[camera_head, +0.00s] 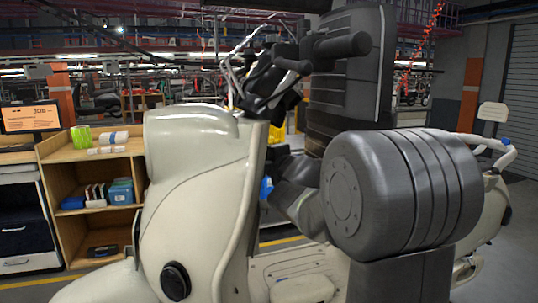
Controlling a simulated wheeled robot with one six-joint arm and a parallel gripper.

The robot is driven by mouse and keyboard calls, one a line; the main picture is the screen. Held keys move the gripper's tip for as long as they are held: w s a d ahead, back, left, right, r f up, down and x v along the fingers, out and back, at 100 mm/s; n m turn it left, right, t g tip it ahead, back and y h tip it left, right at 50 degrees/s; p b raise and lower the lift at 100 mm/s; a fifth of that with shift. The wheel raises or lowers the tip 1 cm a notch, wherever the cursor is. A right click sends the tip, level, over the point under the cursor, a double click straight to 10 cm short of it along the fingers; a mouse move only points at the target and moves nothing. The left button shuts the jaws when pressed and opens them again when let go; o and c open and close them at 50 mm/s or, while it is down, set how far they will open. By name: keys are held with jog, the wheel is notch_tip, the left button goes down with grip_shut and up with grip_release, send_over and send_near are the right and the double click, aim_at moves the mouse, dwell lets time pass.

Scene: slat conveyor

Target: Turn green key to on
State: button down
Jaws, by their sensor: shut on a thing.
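The cream scooter (195,190) stands in front of me, seen with its front shield towards the left. My gripper (266,188) is at the inner side of that shield, below the handlebar, with a blue part against the panel. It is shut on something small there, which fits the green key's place. The key itself is hidden by my gripper and wrist, so its turn position cannot be seen. My dark grey arm covers much of the middle and right of the view.
The handlebar and its dark grips (335,46) are close above my arm. A wooden shelf (55,190) with small boxes and a green container (80,137) stands at the left. A monitor (30,118) is beside it. Open floor lies at the far right.

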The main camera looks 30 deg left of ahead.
jog(key=shift+r+g+h+p, duration=0.3)
jog(key=shift+h+p, duration=0.5)
jog(key=shift+p, duration=2.4)
jog(key=shift+f, duration=0.2)
